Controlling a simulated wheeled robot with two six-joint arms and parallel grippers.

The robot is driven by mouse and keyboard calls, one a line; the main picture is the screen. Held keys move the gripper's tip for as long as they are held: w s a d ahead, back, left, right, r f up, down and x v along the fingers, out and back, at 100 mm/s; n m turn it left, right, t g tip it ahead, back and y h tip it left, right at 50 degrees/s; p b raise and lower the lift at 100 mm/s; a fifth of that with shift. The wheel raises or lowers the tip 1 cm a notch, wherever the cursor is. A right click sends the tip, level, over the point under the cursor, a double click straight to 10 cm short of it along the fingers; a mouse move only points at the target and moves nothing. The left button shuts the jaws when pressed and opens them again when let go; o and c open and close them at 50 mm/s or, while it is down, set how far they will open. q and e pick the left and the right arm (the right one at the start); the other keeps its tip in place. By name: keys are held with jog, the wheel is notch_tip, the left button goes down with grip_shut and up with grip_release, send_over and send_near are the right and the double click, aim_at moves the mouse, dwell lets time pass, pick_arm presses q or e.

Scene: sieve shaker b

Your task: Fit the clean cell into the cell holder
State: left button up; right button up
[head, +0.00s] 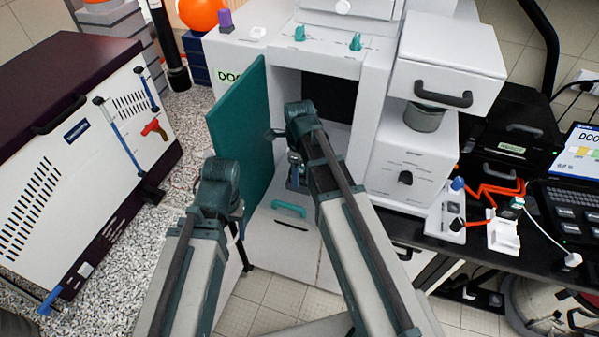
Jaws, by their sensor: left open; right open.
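I cannot pick out the clean cell or the cell holder with certainty. My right gripper (296,180) is open and points down in front of the white cabinet's open bay, beside the teal door. My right forearm hides part of it and part of the bay. My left gripper (246,262) is open, low in front of the teal door, and mostly hidden behind its own wrist. I see nothing held in either gripper.
The teal door (241,140) stands open from the white cabinet (335,35). A white machine with a dark lid (75,60) stands left. On the right are a handled white unit (449,60), a small white stand (503,236) with orange cables, and a keypad (572,212).

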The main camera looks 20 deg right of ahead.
notch_tip(320, 180, up, 14)
jog(key=p, duration=1.4)
jog(key=shift+f, duration=0.1)
